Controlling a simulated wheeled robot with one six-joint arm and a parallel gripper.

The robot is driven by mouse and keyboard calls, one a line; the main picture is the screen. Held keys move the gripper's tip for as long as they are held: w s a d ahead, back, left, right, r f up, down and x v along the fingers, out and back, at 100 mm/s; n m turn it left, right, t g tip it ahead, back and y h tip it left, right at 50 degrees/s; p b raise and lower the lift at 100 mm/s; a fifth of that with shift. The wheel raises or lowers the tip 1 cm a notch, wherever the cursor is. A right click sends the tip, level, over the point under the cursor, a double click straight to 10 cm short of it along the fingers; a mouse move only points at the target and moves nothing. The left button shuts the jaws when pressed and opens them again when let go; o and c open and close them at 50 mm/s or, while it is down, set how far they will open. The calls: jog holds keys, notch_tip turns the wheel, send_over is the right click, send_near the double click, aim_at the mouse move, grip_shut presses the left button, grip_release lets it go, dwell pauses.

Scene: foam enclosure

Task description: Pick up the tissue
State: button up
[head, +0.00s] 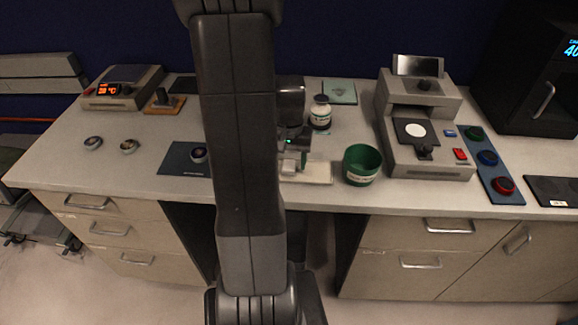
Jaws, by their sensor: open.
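My gripper (292,157) is low over the front middle of the bench, partly hidden behind my own arm. Its jaws are open. A small whitish piece (289,168), which looks like the tissue, lies just under the fingertips on a flat cream tray (318,171). I cannot tell whether the fingers touch it. The left part of the tray is hidden by my arm.
A green cup (361,165) stands close to the right of the tray. A grey instrument (425,130) is further right. A blue mat (183,160) lies left of my arm.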

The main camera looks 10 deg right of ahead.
jog(key=shift+f, duration=0.35)
jog(key=shift+c, duration=0.5)
jog(key=c, duration=1)
jog(key=shift+o, duration=0.2)
jog(key=shift+r, duration=0.1)
